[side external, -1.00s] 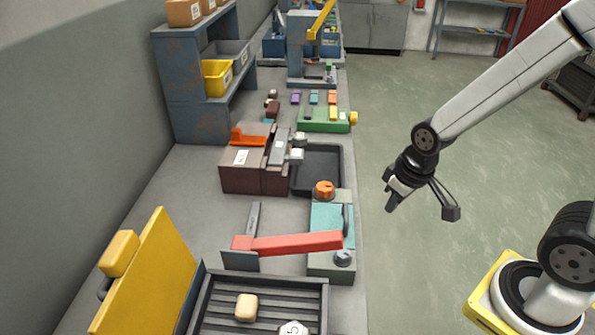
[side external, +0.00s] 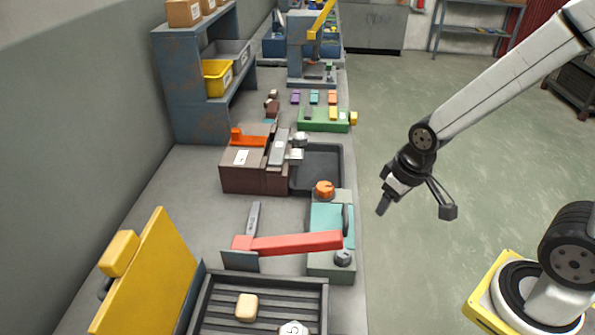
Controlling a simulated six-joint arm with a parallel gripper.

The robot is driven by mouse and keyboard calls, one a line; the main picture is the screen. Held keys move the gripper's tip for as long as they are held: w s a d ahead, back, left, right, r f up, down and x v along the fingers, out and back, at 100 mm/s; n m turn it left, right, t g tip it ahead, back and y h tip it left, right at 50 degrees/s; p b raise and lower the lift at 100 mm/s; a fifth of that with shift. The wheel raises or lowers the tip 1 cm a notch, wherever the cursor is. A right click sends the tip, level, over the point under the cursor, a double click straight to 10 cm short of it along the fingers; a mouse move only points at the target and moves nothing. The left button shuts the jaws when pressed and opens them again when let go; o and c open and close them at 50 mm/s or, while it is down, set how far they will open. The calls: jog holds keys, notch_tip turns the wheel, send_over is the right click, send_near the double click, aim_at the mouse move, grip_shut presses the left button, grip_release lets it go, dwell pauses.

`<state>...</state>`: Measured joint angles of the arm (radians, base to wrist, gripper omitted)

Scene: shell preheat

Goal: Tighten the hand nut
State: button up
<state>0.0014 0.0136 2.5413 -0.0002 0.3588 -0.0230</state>
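The teal fixture (side external: 325,217) stands near the bench's right edge. An orange knob (side external: 324,188) sits on its far end and a grey knob (side external: 343,258) on its near end; I cannot tell for sure which is the hand nut. A red arm (side external: 295,243) lies across the fixture, level, reaching left to a dark bracket (side external: 240,261). My gripper (side external: 416,209) is open and empty, with its fingers spread wide. It hangs over the floor side, right of the fixture, touching nothing.
A tray (side external: 207,300) with slats holds a tan block (side external: 247,307) and a white piece (side external: 293,329). A yellow lid (side external: 150,275) stands tilted beside it. A brown block unit (side external: 240,178) and a dark bin (side external: 320,160) lie beyond. Open floor is at right.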

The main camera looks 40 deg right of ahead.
jog(key=o, duration=0.3)
jog(key=shift+w+d, duration=0.1)
jog(key=shift+w, duration=0.4)
jog(key=shift+o, duration=0.3)
jog(key=w+d+n+g, duration=0.1)
jog(key=w+n, duration=0.4)
jog(key=w, duration=0.4)
jog(key=shift+d+f, duration=0.15)
jog(key=shift+f, duration=0.2)
jog(key=n+g, duration=0.1)
jog(key=n, duration=0.6)
send_near(325, 186)
jog(key=shift+s+a+f, duration=0.2)
jog(key=shift+s+f, duration=0.15)
jog(key=shift+f, duration=0.2)
jog(key=shift+w+d+f+n+g, duration=0.2)
jog(key=shift+w+f+n+g, duration=0.15)
jog(key=shift+w+n, duration=0.35)
jog(key=shift+f, duration=0.15)
jog(key=shift+f, duration=3.8)
jog(key=c, duration=1.3)
